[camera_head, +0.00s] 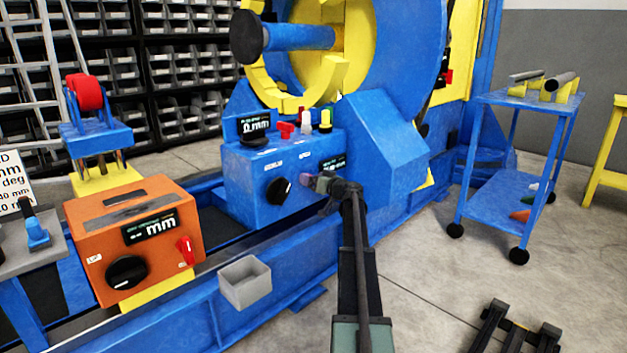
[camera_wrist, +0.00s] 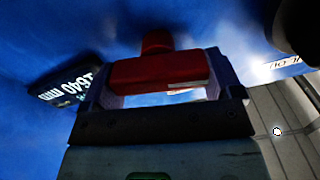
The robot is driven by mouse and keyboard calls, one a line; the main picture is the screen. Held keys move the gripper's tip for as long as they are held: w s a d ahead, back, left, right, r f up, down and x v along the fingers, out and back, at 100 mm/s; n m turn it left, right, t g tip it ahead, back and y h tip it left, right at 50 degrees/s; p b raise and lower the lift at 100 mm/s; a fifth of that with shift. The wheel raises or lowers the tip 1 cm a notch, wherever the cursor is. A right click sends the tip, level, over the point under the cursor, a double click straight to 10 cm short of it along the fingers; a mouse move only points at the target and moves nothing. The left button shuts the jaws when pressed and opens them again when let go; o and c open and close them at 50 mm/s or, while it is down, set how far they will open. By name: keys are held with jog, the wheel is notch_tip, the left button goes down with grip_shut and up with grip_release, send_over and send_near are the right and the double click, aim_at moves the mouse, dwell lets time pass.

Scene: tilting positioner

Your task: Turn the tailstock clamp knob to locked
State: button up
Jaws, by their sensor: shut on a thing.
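In the wrist view the red clamp knob (camera_wrist: 158,72) sits between the two fingers of my gripper (camera_wrist: 158,80), which is shut on it. The knob's bar lies nearly level across that picture, with a pale mark at its right end. In the head view my gripper (camera_head: 316,184) is at the front face of the blue housing (camera_head: 245,185), right of a black round knob (camera_head: 279,191). My gripper hides most of the red knob there. An upside-down display (camera_wrist: 70,88) reading about 1640 mm shows left of the knob in the wrist view.
An orange unit (camera_head: 160,225) with a black dial and a red knob (camera_head: 186,251) stands at left. A grey bin (camera_head: 245,282) hangs on the blue bed. A blue cart (camera_head: 515,185) stands at right.

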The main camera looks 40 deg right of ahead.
jog(key=m, duration=0.4)
jog(key=shift+d+f+m, duration=0.1)
jog(key=shift+d+m, duration=0.05)
jog(key=shift+m, duration=0.15)
jog(key=m, duration=0.3)
jog(key=shift+d+f+m, duration=0.1)
jog(key=shift+m, duration=0.2)
jog(key=m, duration=0.3)
jog(key=shift+f+m+b, duration=0.1)
jog(key=shift+m+b, duration=0.2)
jog(key=shift+f+m, duration=0.1)
jog(key=shift+m, duration=1.6)
jog(key=o, duration=0.7)
jog(key=shift+o, duration=0.2)
jog(key=shift+s, duration=0.15)
jog(key=s, duration=1)
jog(key=shift+s+d, duration=0.15)
jog(key=shift+s, duration=0.2)
